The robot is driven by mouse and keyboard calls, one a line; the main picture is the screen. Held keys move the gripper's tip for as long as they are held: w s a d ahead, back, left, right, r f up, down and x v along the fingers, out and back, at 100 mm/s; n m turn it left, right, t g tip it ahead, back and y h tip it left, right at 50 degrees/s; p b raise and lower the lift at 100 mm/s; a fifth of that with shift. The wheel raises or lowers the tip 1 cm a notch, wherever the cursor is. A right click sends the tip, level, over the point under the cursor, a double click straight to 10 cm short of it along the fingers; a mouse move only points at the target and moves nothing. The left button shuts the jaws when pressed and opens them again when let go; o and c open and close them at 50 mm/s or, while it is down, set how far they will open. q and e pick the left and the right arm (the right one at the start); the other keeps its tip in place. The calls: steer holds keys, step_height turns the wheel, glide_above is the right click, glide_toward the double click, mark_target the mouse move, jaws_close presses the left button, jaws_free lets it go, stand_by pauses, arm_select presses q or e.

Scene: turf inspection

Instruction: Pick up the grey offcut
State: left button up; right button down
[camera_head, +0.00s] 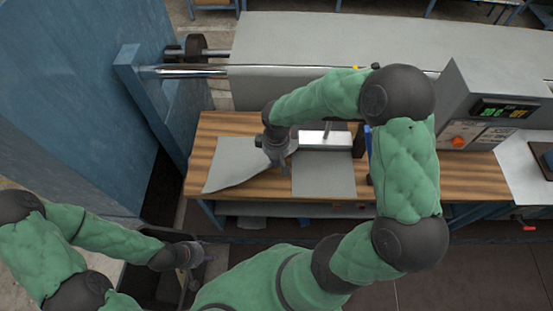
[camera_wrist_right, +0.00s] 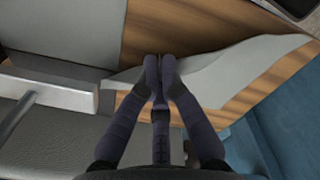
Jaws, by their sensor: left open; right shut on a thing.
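The grey offcut (camera_head: 236,162) lies at the left of the wooden bench top, a flat irregular sheet with a curved lower edge. My right gripper (camera_head: 280,164) is shut on its right side. In the right wrist view the fingertips (camera_wrist_right: 160,60) meet on the narrow end of the offcut (camera_wrist_right: 225,75), and the sheet stretches away to the right. Its edge looks bent up near the fingers; whether the rest touches the bench I cannot tell. My left gripper (camera_head: 195,254) is open and empty, low at the left, away from the bench.
A second grey sheet (camera_head: 323,178) lies on the bench (camera_head: 470,178) just right of the gripper, beneath a metal bar (camera_head: 325,141). A wide grey roll (camera_head: 330,40) spans behind. A control box (camera_head: 490,110) stands right; a blue machine frame (camera_head: 75,90) stands left.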

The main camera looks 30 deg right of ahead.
step_height(320, 180, up, 27)
steer(key=p, duration=1.8)
steer(key=shift+f, duration=0.2)
